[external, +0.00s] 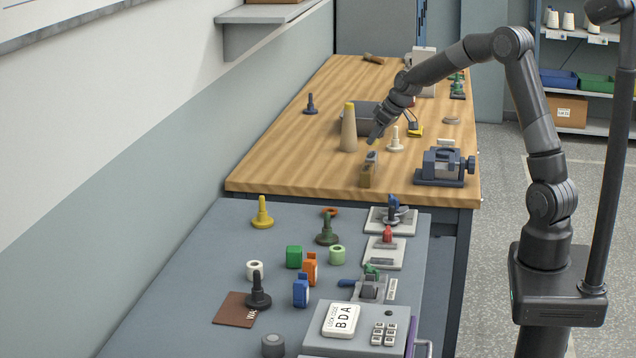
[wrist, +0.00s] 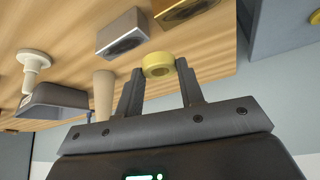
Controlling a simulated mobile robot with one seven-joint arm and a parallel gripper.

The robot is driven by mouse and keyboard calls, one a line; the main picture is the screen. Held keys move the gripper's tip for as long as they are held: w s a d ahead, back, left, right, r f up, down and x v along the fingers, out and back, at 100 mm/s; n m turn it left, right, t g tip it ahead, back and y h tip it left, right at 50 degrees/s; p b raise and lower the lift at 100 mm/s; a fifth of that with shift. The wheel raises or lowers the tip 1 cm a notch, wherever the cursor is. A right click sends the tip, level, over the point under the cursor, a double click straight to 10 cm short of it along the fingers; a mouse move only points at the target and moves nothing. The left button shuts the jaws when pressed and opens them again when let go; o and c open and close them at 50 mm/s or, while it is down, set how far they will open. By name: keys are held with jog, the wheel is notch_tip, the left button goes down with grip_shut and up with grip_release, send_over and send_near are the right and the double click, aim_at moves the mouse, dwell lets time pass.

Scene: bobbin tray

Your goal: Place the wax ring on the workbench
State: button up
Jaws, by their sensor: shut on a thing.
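A pale yellow wax ring (wrist: 158,65) is held between the fingertips of my gripper (wrist: 160,83) in the wrist view. In the external view my gripper (external: 374,138) is over the wooden workbench (external: 275,165), near its front half, with a bit of the ring (external: 371,142) showing at its tip. The ring appears above the wood, but the exact gap cannot be told. The workbench top (wrist: 65,25) also fills much of the wrist view behind the ring.
A tan cone (external: 348,130) and a white spool stand (external: 395,141) are close to my gripper. A brass-coloured block (external: 366,177) lies just in front, and a blue-grey vise (external: 443,164) stands at the right. The workbench's left front is clear. A grey table (external: 200,260) adjoins in front.

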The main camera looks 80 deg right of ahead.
send_over(338, 181)
jog(key=s, duration=0.2)
jog(key=f, duration=0.6)
jog(key=shift+a+f, duration=0.2)
jog(key=shift+a, duration=0.1)
jog(key=shift+f, duration=2.05)
jog(key=shift+f, duration=0.2)
jog(key=o, duration=1)
jog(key=shift+c, duration=0.2)
jog(key=shift+r, duration=0.1)
